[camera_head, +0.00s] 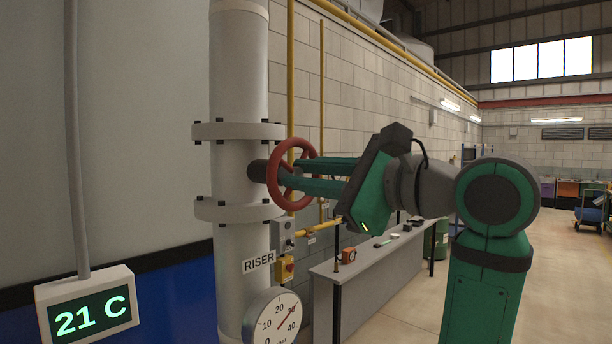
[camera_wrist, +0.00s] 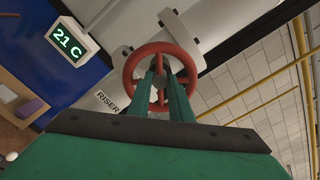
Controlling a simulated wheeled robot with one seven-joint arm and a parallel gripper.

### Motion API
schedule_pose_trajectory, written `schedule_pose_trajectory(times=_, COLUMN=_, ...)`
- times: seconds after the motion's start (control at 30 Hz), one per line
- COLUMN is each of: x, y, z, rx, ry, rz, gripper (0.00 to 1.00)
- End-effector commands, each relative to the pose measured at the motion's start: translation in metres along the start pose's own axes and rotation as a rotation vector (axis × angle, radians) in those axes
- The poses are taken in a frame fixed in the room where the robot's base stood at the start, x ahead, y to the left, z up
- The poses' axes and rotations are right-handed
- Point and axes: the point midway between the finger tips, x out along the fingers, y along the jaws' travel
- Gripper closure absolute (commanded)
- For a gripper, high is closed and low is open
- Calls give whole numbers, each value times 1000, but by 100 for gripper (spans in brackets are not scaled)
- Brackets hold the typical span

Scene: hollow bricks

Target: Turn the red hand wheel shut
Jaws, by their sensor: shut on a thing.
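The red hand wheel (camera_head: 274,172) sits on a dark stem on the right side of the white riser pipe (camera_head: 238,165), between two bolted flanges. It also shows in the wrist view (camera_wrist: 133,68), straight ahead of my fingers. My gripper (camera_head: 292,172) comes from the right with its two long green fingers reaching to the wheel. In the wrist view my gripper (camera_wrist: 165,78) has its fingers close together over the middle of the wheel, shut on it. The fingertips hide part of the hub and spokes, so the exact part held cannot be told.
A pressure gauge (camera_head: 272,318) and a RISER label (camera_head: 259,262) are low on the pipe. A display (camera_head: 88,308) reads 21 C at lower left. Yellow pipes (camera_head: 321,110) run along the block wall behind. A grey bench (camera_head: 375,268) stands behind my arm. Open floor lies at right.

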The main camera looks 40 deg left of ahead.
Motion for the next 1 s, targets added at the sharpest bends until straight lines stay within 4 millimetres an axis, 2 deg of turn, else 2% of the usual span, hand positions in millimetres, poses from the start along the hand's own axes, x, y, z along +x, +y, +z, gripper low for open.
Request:
schedule_pose_trajectory(times=0.4, x=0, y=1, z=-1, rx=6, ry=4, rz=4, gripper=100)
schedule_pose_trajectory(times=0.43, x=0, y=1, z=-1, rx=6, ry=4, rz=4, gripper=77)
schedule_pose_trajectory(times=0.5, x=0, y=1, z=-1, rx=6, ry=3, rz=4, gripper=63)
schedule_pose_trajectory(times=0.83, x=-2, y=0, z=0, rx=5, ry=1, rz=1, gripper=63)
schedule_pose_trajectory(times=1.0, x=-20, y=-1, z=-1, rx=5, ry=3, rz=-2, gripper=63)
